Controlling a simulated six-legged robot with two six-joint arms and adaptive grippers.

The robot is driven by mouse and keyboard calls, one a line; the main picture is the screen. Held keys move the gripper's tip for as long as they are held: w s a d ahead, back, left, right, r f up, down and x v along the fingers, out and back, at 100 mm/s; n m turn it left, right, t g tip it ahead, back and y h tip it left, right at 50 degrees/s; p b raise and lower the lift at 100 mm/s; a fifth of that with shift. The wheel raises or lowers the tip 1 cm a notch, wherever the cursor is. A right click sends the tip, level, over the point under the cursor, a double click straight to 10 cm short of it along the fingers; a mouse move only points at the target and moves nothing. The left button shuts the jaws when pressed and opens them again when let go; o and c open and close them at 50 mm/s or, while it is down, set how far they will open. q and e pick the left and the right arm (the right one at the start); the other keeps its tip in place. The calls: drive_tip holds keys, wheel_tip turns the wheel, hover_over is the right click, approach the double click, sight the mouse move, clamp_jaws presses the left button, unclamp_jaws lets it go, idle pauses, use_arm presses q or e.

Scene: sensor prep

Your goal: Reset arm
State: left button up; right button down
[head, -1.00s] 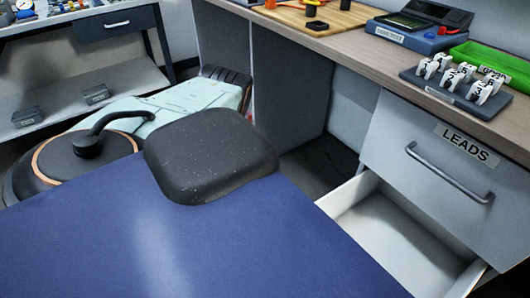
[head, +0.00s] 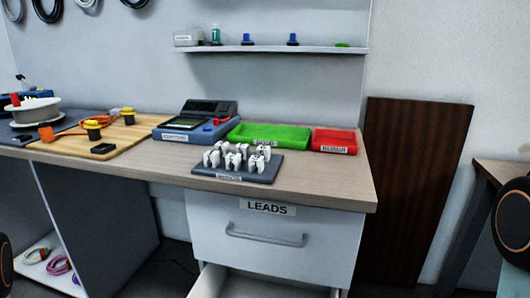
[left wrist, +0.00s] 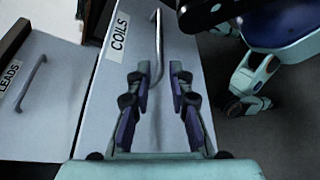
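The head view does not show either gripper. My right gripper is in neither view.
The drawer front labelled LEADS (head: 275,226) is under the bench (head: 330,192). Below it, an open drawer (head: 265,288) juts out. A rack of white pieces (head: 238,174), green tray (head: 270,134) and red tray (head: 334,141) stand on top. A brown panel (head: 410,190) leans right.

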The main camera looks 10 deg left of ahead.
use_arm(q)
wheel_tip(320, 180, down, 7)
drive_tip(key=w+d+m+y+p, duration=0.1)
drive_tip(key=w+m+y+p, duration=0.15)
drive_tip(key=m+y, duration=0.45)
drive_tip(key=s+d+r+m+g+y+p, duration=0.1)
drive_tip(key=s+d+r+g+y+p, duration=0.15)
drive_tip(key=s+r+g+y, duration=0.4)
drive_tip(key=shift+m+t+y, duration=0.7)
drive_tip(key=shift+t+y, duration=0.05)
drive_tip(key=shift+t, duration=0.2)
wheel_tip(320, 180, up, 6)
drive_tip(key=shift+w+d+f+p, duration=0.1)
drive_tip(key=shift+w+p, duration=0.05)
drive_tip(key=shift+p, duration=0.7)
